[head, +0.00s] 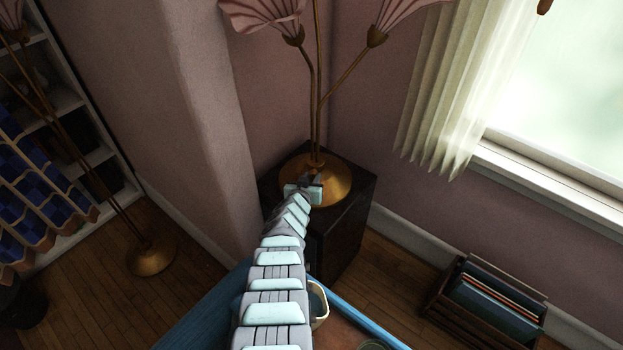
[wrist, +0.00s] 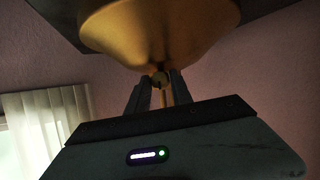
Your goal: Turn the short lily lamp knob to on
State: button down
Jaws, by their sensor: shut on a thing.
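The short lily lamp stands on a dark cabinet in the corner, with its round brass base (head: 338,181), thin brass stems and pink pleated shades (head: 262,14). Its brass base fills the top of the wrist view (wrist: 160,35). A small round brass knob (wrist: 160,79) shows at the base's near edge. My gripper (wrist: 159,88) has its two dark fingers shut on the knob, one on each side. In the head view my gripper (head: 312,180) reaches the front of the base, and its wrist hides the knob. The shades look unlit.
The dark cabinet (head: 350,225) carries the lamp. A tall floor lamp has its brass base (head: 151,256) on the wooden floor at left, near shelves. A blue-edged table (head: 345,309) with a cup (head: 319,303) lies below my arm. A record crate (head: 485,308) stands at right.

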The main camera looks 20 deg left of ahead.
jog(key=shift+d+m+y+p, duration=0.25)
jog(key=shift+m+y+p, duration=0.25)
jog(key=shift+m+p, duration=0.25)
jog(key=shift+f+m+y, duration=0.15)
jog(key=shift+m+y, duration=0.25)
jog(key=shift+m, duration=0.15)
jog(key=shift+g, duration=0.3)
jog(key=shift+a, duration=0.1)
jog(key=c, duration=1.1)
grip_release()
jog(key=shift+c, duration=0.2)
jog(key=shift+r, duration=0.2)
